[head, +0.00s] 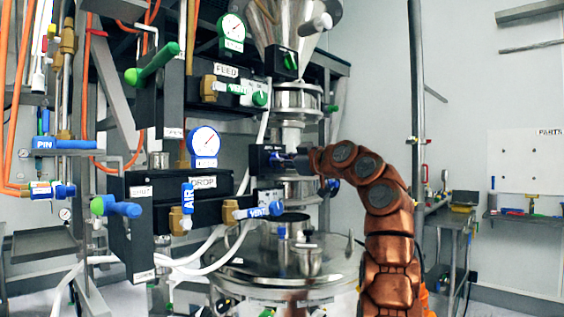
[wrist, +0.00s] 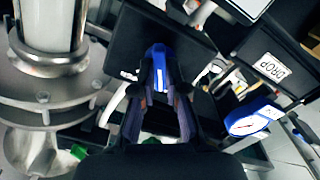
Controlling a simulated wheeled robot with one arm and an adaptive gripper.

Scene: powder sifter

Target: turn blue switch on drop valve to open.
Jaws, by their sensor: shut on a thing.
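The blue switch (wrist: 158,56) sits on the face of a black box (wrist: 135,38), seen in the wrist view. My gripper (wrist: 161,82) has one finger on each side of the switch and is shut on it. In the head view my gripper (head: 297,162) reaches from the right to the same black box (head: 257,160), beside the steel column above the round vessel. The switch is mostly hidden there by the fingers, and I cannot read its labels.
The DROP panel (head: 225,184), with a gauge (head: 205,145) and blue AIR (head: 187,198) and VENT (head: 257,211) handles, is left of my gripper. A green FEED switch (head: 290,61) is above. The steel vessel (head: 325,268) is below. Open floor lies right.

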